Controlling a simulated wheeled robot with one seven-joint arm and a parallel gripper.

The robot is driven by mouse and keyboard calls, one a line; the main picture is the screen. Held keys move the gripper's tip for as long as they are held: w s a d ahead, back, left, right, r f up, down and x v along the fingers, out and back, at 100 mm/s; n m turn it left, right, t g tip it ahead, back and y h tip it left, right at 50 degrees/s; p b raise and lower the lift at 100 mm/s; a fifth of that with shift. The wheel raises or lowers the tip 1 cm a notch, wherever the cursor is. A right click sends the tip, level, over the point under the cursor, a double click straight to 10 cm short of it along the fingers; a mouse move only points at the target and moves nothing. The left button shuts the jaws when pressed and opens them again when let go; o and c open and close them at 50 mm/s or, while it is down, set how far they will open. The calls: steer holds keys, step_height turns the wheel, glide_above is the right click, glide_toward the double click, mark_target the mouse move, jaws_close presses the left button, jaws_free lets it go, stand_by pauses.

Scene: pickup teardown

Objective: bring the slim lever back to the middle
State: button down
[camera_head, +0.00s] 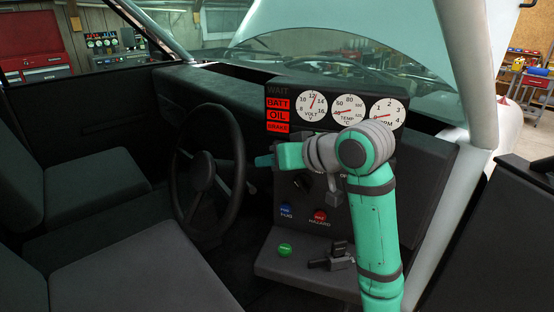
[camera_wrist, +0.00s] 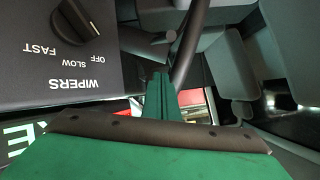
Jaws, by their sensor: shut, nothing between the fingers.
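A slim dark lever (camera_head: 251,187) juts out on the right side of the steering column, just behind the steering wheel rim. My gripper (camera_head: 264,161) is shut and empty. It points left toward the wheel, a little above the lever's visible tip, and looks apart from it. In the wrist view my shut gripper fingers (camera_wrist: 159,76) show below a dark stalk-like part (camera_wrist: 150,43), which seems to be the lever. Contact there cannot be told. The lever's inner end is hidden behind the wheel.
The steering wheel (camera_head: 178,180) stands close to my gripper's left; its rim (camera_wrist: 190,45) crosses the wrist view. The wiper knob (camera_wrist: 75,20) is on the dash panel. A black lever (camera_head: 338,252) and a green knob (camera_head: 285,250) sit on the lower console. Seats fill the left.

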steer(key=shift+w+a+f, duration=0.1)
steer(key=shift+a+f, duration=0.25)
steer(key=shift+f, duration=0.5)
steer(key=shift+w+a+f, duration=0.1)
steer(key=shift+a+f, duration=0.3)
steer(key=shift+f, duration=0.5)
steer(key=shift+w+a+f, duration=0.1)
steer(key=shift+a+f, duration=0.25)
steer(key=shift+f, duration=0.5)
